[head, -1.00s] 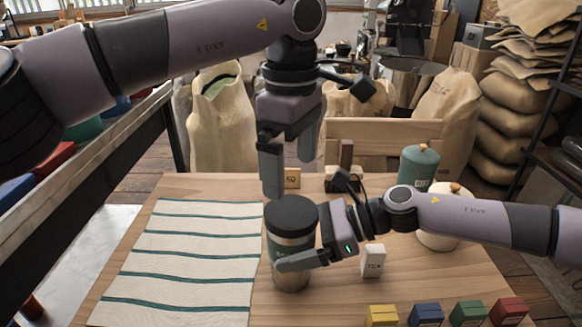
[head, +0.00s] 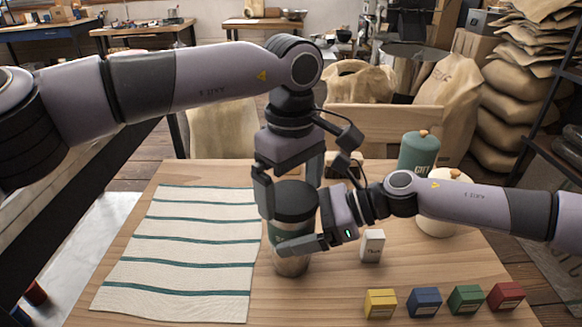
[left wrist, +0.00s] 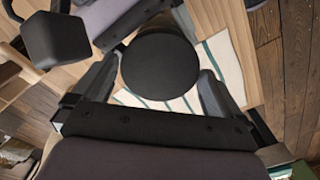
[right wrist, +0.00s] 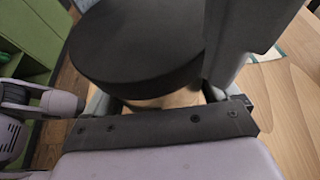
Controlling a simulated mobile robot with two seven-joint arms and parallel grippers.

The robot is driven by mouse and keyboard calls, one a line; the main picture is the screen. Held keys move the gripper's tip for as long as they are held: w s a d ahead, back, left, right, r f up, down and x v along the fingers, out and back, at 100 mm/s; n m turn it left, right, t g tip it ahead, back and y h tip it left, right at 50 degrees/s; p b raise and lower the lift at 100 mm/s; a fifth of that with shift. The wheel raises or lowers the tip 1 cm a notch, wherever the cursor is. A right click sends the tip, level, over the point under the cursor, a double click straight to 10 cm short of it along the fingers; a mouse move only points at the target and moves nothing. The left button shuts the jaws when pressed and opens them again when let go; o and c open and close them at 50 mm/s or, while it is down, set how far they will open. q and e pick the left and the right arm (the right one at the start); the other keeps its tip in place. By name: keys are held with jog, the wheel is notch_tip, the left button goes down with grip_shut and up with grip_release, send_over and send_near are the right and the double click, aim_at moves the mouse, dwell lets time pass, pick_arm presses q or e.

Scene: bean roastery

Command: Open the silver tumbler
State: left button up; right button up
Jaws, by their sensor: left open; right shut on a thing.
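The silver tumbler (head: 291,264) stands upright on the wooden table, with a dark green band and a dark round lid (head: 294,199) on top. My right gripper (head: 302,243) is shut around the tumbler's body from the right, below the lid. My left gripper (head: 290,205) is open above it, pointing down, with its fingers on either side of the lid. In the left wrist view the lid (left wrist: 160,68) sits between the two open fingers. In the right wrist view the lid (right wrist: 135,45) fills the upper middle, hiding much of the body.
A striped cloth (head: 190,255) lies left of the tumbler. Yellow (head: 380,303), blue (head: 424,302), green (head: 467,299) and red (head: 506,296) boxes line the front right.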

pick_arm(q)
jog(key=shift+f, duration=0.25)
jog(key=c, duration=0.8)
jog(key=n, duration=0.8)
jog(key=shift+n, duration=0.4)
jog(key=n, duration=0.7)
jog(key=shift+r+n, duration=0.1)
jog(key=shift+n, duration=0.2)
jog(key=n, duration=0.6)
jog(key=shift+n, duration=0.4)
